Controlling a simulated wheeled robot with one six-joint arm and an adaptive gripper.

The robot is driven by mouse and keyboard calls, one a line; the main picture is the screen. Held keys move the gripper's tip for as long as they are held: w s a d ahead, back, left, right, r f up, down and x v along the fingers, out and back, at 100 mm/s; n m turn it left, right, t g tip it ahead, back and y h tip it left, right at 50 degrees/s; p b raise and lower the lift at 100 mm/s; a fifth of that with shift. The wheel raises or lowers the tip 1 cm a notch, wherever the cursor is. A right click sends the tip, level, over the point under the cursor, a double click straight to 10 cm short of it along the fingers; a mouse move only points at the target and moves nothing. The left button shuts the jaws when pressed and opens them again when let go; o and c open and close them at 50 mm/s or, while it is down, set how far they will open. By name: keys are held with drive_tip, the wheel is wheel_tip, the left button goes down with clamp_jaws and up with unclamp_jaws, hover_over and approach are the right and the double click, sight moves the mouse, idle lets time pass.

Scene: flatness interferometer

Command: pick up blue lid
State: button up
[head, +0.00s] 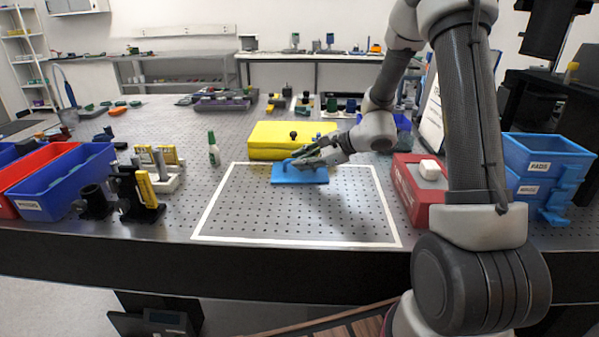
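The blue lid (300,177) is a flat blue piece at the back of the white-outlined area on the perforated table, just in front of a yellow box. My gripper (297,163) reaches in from the right. Its fingers lie low over the lid's top and overlap it in the head view. The fingers hide the middle of the lid, and any handle there is not clear. I cannot tell whether the fingers are closed on it or whether the lid touches the table.
The yellow box (262,141) with a black knob stands right behind the lid. A red box (412,190) is to the right, beside stacked blue bins (545,160). A green-white bottle (214,152) and black mounts (130,195) are left. The front of the white outline (297,244) is clear inside.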

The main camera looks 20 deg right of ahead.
clamp_jaws()
drive_tip(key=shift+r, duration=0.1)
